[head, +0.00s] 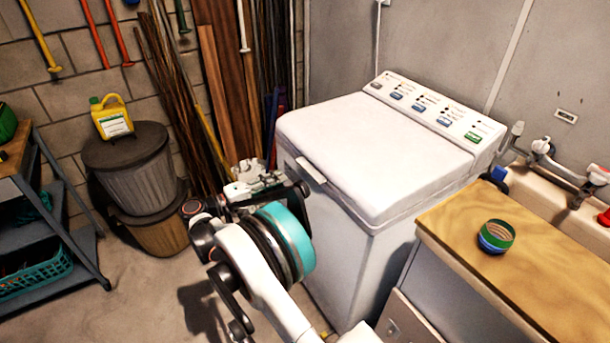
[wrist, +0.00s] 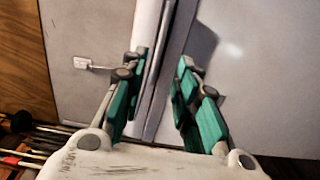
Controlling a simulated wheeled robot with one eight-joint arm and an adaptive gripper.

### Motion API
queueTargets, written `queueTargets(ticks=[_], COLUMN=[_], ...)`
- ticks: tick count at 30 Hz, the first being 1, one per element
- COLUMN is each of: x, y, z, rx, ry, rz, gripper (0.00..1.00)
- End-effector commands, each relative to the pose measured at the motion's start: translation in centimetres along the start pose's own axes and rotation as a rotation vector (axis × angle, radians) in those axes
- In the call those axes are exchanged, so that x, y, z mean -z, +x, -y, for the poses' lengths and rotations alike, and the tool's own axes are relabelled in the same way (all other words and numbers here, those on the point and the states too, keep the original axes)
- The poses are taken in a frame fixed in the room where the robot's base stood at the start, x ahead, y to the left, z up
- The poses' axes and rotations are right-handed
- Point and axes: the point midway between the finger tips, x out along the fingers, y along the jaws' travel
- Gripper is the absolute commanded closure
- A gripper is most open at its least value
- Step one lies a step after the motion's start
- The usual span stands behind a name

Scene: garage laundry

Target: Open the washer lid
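The white top-loading washer (head: 350,240) stands at the middle right of the head view, and its lid (head: 375,150) lies flat and shut. A small pale handle (head: 311,170) sticks out from the lid's front edge. My gripper (head: 262,178) is just left of that handle in the head view, apart from it in the picture. In the wrist view my gripper (wrist: 159,82) is open, with its teal-padded fingers spread and nothing between them. Pale panels with an upright seam fill the view behind the fingers. I cannot tell whether the fingers touch anything.
A wooden counter (head: 470,245) with a green-and-blue tape roll (head: 496,236) stands close on the washer's right. Wooden planks (head: 228,85) lean on the wall behind. Bins (head: 130,165) and a shelf unit (head: 60,210) are at left.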

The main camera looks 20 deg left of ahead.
Motion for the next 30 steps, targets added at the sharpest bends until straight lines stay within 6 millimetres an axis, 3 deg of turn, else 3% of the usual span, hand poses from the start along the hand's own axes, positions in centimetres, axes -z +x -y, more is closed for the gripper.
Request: queueTargets(ticks=[6, 15, 29, 30], x=[-0.1, 0.0, 0.0, 0.0], y=[4.6, 9.1, 10.3, 10.3], z=[0.2, 0.2, 0.0, 0.0], rx=[0.001, 0.001, 0.001, 0.001], ry=[0.000, 0.000, 0.000, 0.000], rz=[0.002, 0.000, -0.001, -0.001], gripper=[0.72, 0.72, 0.72, 0.78])
